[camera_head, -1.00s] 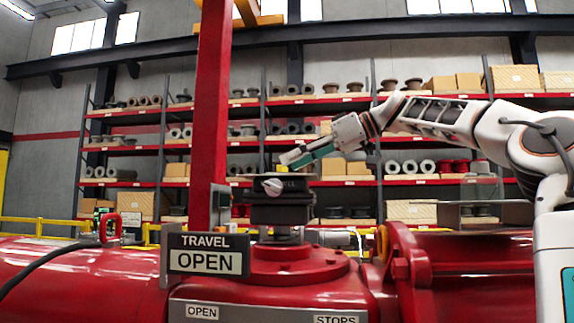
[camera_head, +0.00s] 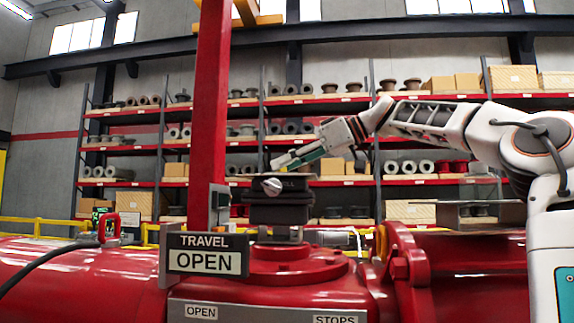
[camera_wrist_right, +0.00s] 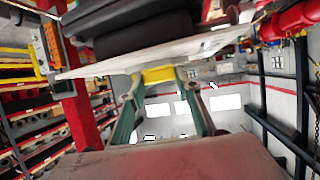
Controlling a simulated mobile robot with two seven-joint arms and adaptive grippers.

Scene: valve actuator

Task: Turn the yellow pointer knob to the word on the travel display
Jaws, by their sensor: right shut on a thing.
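The travel display (camera_head: 205,255) reads OPEN, in front of the black actuator box (camera_head: 280,208). My right gripper (camera_head: 273,166) is at the top of this box in the head view, coming in from the right. In the right wrist view, the yellow pointer knob (camera_wrist_right: 158,73) sits at the edge of a pale plate (camera_wrist_right: 105,66), between the tips of my right gripper (camera_wrist_right: 160,81), whose green fingers are shut on it. The yellow knob cannot be made out in the head view, so its pointing direction is unclear. My left gripper is not in view.
A silver round knob (camera_head: 272,187) is on the front of the black box. A red post (camera_head: 212,110) stands just left of it. Red pipework (camera_head: 75,275) spreads below, with a plate (camera_head: 268,312) marked OPEN and STOPS. Stocked shelves stand behind.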

